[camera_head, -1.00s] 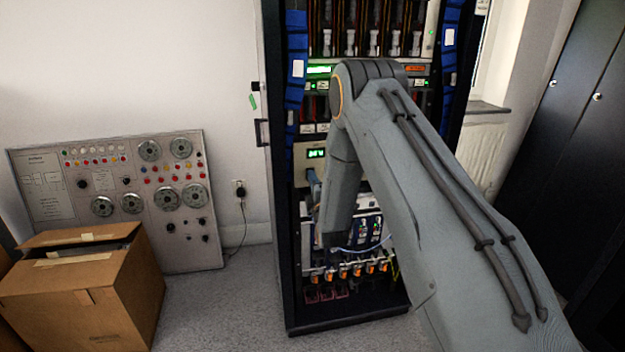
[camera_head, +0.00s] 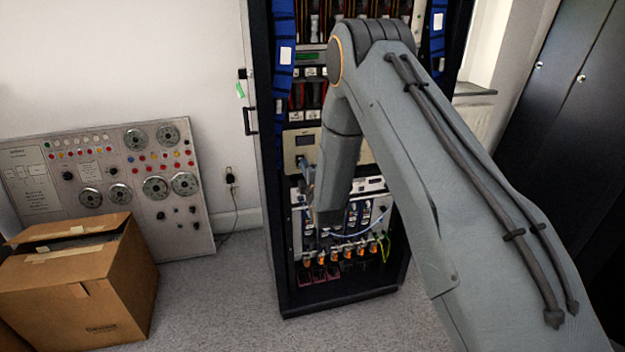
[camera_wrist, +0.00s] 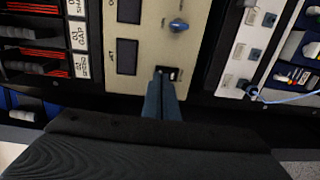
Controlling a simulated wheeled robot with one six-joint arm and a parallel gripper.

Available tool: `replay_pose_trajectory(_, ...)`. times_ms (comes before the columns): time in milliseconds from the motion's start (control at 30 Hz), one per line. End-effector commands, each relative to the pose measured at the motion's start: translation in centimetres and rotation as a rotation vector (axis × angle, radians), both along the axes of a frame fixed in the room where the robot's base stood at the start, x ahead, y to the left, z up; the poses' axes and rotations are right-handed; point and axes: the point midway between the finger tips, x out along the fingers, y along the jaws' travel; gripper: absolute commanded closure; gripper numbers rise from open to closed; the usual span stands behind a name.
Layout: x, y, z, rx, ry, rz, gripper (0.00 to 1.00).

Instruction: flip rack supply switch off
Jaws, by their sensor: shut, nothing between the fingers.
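The beige supply panel (camera_wrist: 196,45) fills the middle of the wrist view. It carries two dark display windows (camera_wrist: 127,57), a blue knob (camera_wrist: 178,26) and a small black switch (camera_wrist: 172,73) with a white mark. My gripper (camera_wrist: 162,82) is shut and empty. Its fingertips are right at the switch and cover part of it; I cannot tell whether they touch. The switch's exact position is hard to read. In the head view the same panel (camera_head: 303,140) shows beside my arm, its display dark. My arm hides much of the panel there.
The black rack (camera_head: 262,190) stands upright, with wired modules and a blue cable (camera_head: 345,236) below the panel. A cardboard box (camera_head: 75,290) and a grey instrument board (camera_head: 100,190) are at left. Dark cabinets (camera_head: 550,130) stand at right. Grey floor lies clear in front.

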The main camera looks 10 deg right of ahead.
Motion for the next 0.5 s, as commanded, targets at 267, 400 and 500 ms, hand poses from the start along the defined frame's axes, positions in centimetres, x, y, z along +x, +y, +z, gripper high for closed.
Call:
replay_pose_trajectory(267, -6.1, -0.5, 0.1, -0.002, 0.009, 0.005, 1.00)
replay_pose_trajectory(400, -8.5, -0.9, 0.3, -0.002, 0.008, 0.004, 1.00)
replay_pose_trajectory(500, -9.7, -1.1, 0.4, -0.002, 0.007, 0.003, 1.00)
